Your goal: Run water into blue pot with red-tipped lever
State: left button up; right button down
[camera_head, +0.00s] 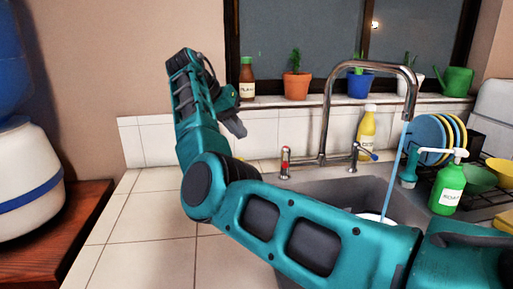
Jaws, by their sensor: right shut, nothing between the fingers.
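The red-tipped lever (285,163) stands upright on the counter at the left of the chrome tap (326,115). A lever with a blue tip (367,154) is at the tap's right. A blue stream of water (395,178) falls from the spout into the sink. A pale round rim (375,217) shows in the sink where the stream lands; my arm hides most of it, so I cannot tell if it is the blue pot. My right gripper (234,121) is shut and empty, raised left of the red-tipped lever and apart from it. My left gripper is out of view.
My right arm crosses the sink (325,190) front. A green soap bottle (447,190) and a dish rack with plates (440,140) stand at right. A yellow bottle (367,132) is behind the tap. Potted plants line the sill, one in a blue pot (360,84). The left tiled counter (135,225) is clear.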

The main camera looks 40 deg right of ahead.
aim_at(286, 157)
pick_arm(q)
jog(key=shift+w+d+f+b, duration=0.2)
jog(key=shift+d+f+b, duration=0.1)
jog(key=shift+b, duration=0.45)
pick_arm(e)
jog(key=s+d+f, duration=0.3)
jog(key=d+f, duration=0.4)
jog(key=d, duration=0.1)
jog(key=shift+s+d+f, duration=0.3)
jog(key=shift+s+f, duration=0.05)
jog(key=shift+f, duration=0.05)
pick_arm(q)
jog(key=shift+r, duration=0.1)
